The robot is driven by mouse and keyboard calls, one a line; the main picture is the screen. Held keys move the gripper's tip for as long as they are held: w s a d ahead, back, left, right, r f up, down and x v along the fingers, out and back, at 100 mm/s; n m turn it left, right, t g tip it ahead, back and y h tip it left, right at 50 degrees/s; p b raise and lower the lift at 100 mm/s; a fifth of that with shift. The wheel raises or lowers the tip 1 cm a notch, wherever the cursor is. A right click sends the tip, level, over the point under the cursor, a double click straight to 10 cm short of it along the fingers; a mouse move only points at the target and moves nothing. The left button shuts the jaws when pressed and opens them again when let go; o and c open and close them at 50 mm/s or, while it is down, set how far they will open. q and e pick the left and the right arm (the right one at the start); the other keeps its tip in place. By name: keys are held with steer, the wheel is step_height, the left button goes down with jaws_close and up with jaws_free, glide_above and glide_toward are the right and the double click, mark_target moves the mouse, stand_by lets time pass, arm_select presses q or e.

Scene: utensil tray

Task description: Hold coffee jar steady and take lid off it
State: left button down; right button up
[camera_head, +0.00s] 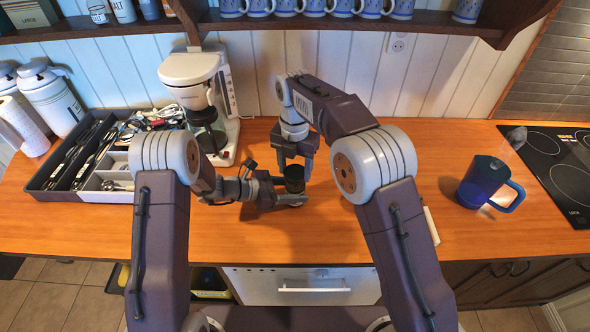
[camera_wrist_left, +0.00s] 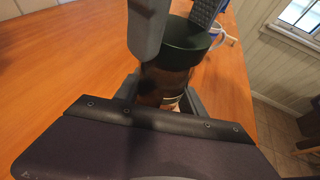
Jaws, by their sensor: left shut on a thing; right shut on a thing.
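The coffee jar (camera_wrist_left: 165,85) stands upright on the wooden counter, with brown contents behind its glass. Its dark green lid (camera_wrist_left: 187,35) sits on top of it; in the head view the lid (camera_head: 294,172) looks almost black. My left gripper (camera_head: 287,190) reaches in low from the left and is shut on the jar body, with its fingers on either side in the left wrist view (camera_wrist_left: 160,95). My right gripper (camera_head: 294,165) points down from above and is shut on the lid, one finger on each side. The grippers partly hide the jar.
A coffee maker (camera_head: 200,90) and a utensil tray (camera_head: 60,193) stand to the left. A blue pitcher (camera_head: 484,184) and a black hob (camera_head: 552,165) are on the right. A shelf with blue mugs (camera_head: 315,8) hangs above. The counter just right of the jar is partly clear.

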mark_target(295, 172)
steer(key=shift+r, duration=0.75)
steer(key=shift+r, duration=2)
arm_select(q)
steer(key=c, duration=0.6)
jaws_free()
steer(key=b+v, duration=0.1)
steer(key=v, duration=1.1)
arm_select(e)
steer(key=shift+f, duration=0.55)
